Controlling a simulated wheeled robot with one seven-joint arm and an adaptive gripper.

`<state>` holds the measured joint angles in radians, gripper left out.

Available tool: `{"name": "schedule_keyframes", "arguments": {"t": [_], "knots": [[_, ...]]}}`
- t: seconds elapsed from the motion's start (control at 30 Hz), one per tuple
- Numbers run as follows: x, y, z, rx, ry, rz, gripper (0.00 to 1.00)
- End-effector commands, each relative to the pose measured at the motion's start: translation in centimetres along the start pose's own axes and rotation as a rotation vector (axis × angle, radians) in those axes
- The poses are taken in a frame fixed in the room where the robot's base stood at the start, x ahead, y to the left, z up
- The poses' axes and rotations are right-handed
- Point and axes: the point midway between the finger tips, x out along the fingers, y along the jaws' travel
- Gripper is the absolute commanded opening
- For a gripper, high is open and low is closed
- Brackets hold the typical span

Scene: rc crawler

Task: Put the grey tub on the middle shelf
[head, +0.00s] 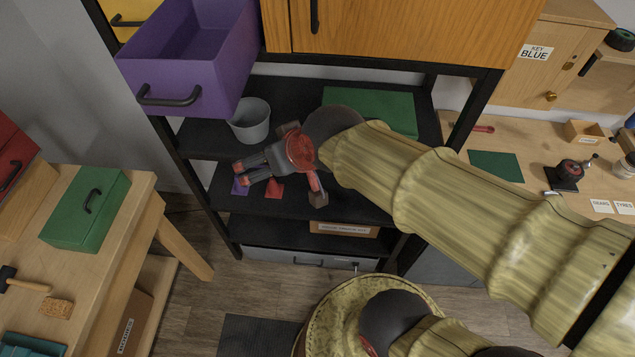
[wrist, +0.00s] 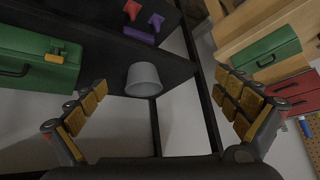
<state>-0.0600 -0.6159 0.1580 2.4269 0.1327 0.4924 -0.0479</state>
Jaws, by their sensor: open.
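The grey tub (head: 250,122) stands upright on the black shelf just under the open purple drawer, near that shelf's left end. In the wrist view the tub (wrist: 143,80) lies ahead, between my spread fingers and apart from them. My gripper (head: 278,182) is open and empty, in front of the shelves and below the tub in the head view; its yellow-padded fingers show in the wrist view (wrist: 165,85). The shelf below (head: 345,206) carries small purple (head: 240,187) and red (head: 274,190) pieces; my arm hides part of it.
A green case (head: 370,108) sits on the tub's shelf to the right. The purple drawer (head: 190,62) juts out above the tub. A cardboard box (head: 343,229) lies on a lower shelf. A workbench with a green toolbox (head: 88,208) stands at left.

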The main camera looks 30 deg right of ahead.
Motion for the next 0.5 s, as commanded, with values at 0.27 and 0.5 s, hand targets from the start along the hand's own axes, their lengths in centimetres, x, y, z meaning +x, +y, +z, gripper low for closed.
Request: {"name": "schedule_keyframes", "arguments": {"t": [0.27,0.5], "knots": [[-7.5,2.9,6.5,-0.014,-0.162,0.09,1.0],[-8.3,3.3,7.5,-0.013,-0.189,0.104,1.0]]}}
